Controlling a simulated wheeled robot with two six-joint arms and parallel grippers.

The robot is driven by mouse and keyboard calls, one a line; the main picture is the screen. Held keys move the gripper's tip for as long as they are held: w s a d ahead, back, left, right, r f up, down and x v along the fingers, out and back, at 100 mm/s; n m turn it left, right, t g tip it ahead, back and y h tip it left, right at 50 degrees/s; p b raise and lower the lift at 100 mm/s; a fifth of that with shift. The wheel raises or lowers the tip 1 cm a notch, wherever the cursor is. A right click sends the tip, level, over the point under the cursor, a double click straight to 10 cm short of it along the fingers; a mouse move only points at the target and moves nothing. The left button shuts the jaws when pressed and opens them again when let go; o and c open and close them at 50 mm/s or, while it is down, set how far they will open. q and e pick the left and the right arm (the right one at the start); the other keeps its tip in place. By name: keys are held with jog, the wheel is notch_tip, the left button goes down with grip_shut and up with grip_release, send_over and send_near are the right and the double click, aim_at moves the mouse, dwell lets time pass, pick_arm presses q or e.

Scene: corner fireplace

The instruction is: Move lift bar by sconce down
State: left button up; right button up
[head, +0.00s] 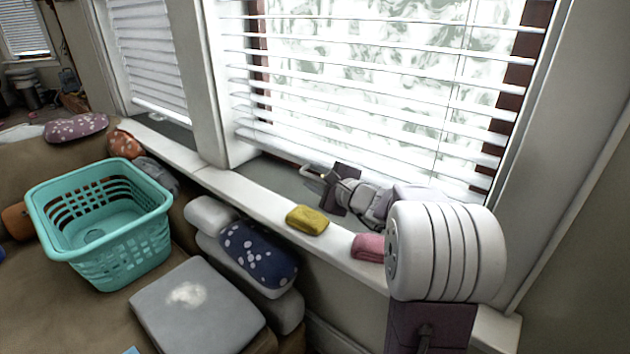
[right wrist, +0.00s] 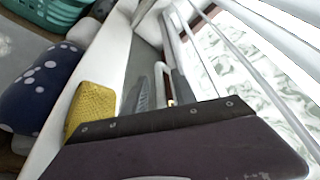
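A white slatted blind (head: 370,90) hangs over the large window. Its bottom bar (head: 270,146) runs low along the window, just above the sill, and I take it as the lift bar. No sconce shows. My right gripper (head: 311,174) reaches in from the right, low over the sill, close in front of the blind's lower edge. Its fingers (right wrist: 166,85) also show in the right wrist view, near the window frame and slats. I cannot tell whether they touch the bar or how far apart they are. My left gripper is out of view.
A yellow folded cloth (head: 307,220) and a pink folded cloth (head: 368,247) lie on the white sill ledge (head: 262,211). A turquoise basket (head: 100,223), a blue dotted cushion (head: 258,252) and a grey cushion (head: 198,309) are below at left. A second blind (head: 148,55) hangs at left.

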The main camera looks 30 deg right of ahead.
grip_shut()
dwell(1.4)
